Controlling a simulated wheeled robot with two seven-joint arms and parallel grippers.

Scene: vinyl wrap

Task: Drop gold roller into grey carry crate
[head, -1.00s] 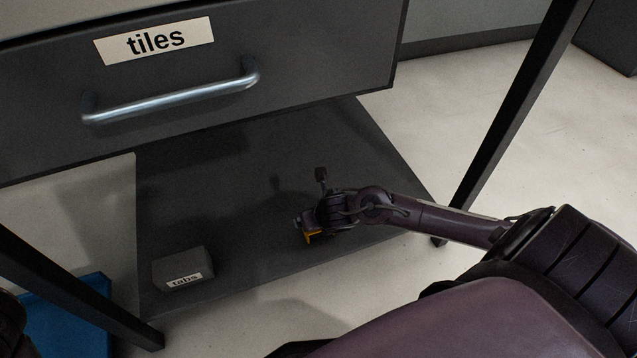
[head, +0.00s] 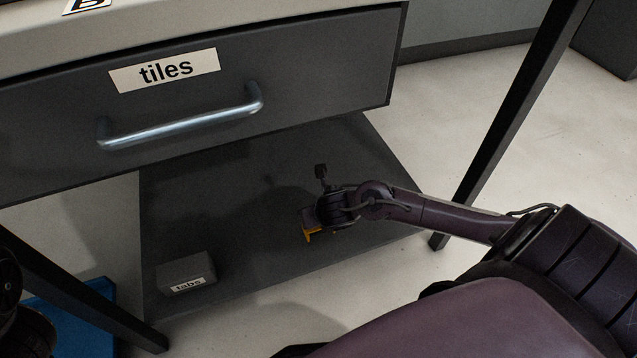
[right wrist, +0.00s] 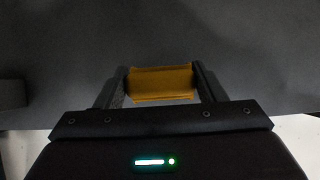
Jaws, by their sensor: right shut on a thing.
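The gold roller (right wrist: 162,83) lies crosswise between the two fingers of my right gripper (right wrist: 159,75) in the right wrist view. The gripper is shut on it. I cannot tell whether the roller touches the shelf. I see no thing that is clearly the grey carry crate. My left gripper is not in view; only dark parts of my left arm show at the lower left edge.
A small grey box labelled "tabs" (head: 186,274) stands on the lower shelf (head: 245,265), left of my right gripper. A drawer labelled "tiles" (head: 60,135) with a metal handle (head: 185,124) hangs above. Black table legs (head: 485,150) flank the shelf. A blue object (head: 70,325) is at lower left.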

